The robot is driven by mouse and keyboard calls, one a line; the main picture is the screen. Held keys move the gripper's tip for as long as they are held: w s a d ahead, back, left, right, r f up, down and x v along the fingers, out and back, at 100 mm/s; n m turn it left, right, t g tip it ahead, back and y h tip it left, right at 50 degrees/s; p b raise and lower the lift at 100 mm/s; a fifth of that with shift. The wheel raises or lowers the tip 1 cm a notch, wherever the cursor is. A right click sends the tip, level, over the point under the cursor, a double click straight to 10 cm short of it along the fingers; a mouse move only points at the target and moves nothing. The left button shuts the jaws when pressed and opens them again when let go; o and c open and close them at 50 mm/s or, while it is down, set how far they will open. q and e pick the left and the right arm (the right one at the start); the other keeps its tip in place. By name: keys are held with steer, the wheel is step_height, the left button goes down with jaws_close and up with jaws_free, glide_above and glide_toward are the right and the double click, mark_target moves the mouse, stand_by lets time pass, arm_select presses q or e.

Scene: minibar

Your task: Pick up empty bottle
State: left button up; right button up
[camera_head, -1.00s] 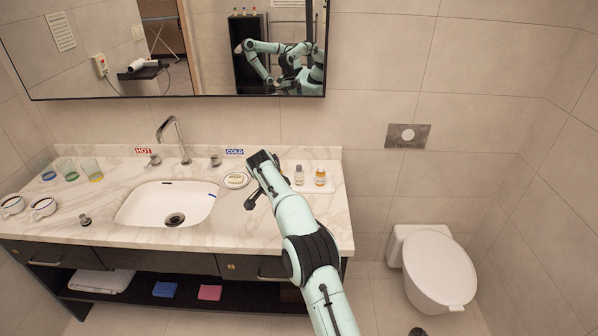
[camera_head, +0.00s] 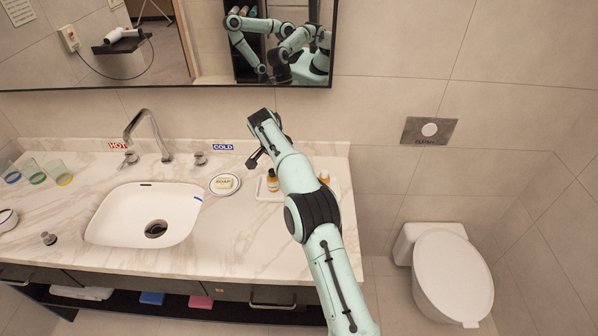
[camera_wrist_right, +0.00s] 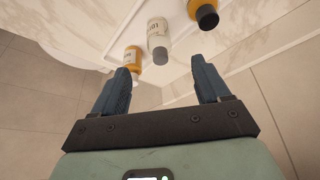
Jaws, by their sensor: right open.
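My right gripper (camera_head: 254,160) is above the counter near the tray in the head view. It is open and empty in the right wrist view (camera_wrist_right: 163,78). Three bottles show beyond its fingers there: an amber one with a white cap (camera_wrist_right: 132,59), a pale one with a grey cap (camera_wrist_right: 157,36), and an amber one with a black cap (camera_wrist_right: 194,5). The pale one lies roughly in line with the gap. I cannot tell which bottle is empty. In the head view an amber bottle (camera_head: 272,183) shows left of my arm; the arm hides the middle of the tray.
The white tray (camera_head: 262,196) stands at the right end of the marble counter. A soap dish (camera_head: 225,184) and the sink (camera_head: 140,214) are left of it. The faucet (camera_head: 150,130) stands behind the sink. A mirror (camera_head: 200,75) hangs above; a toilet (camera_head: 447,270) is at right.

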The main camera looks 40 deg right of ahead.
steer(key=x, duration=0.8)
steer(key=shift+d+x, duration=0.1)
steer(key=shift+x, duration=1.2)
steer(key=shift+d+x, duration=0.15)
steer(key=shift+x, duration=1.15)
steer(key=shift+s+r, duration=0.1)
steer(key=shift+r, duration=0.05)
steer(key=c, duration=1)
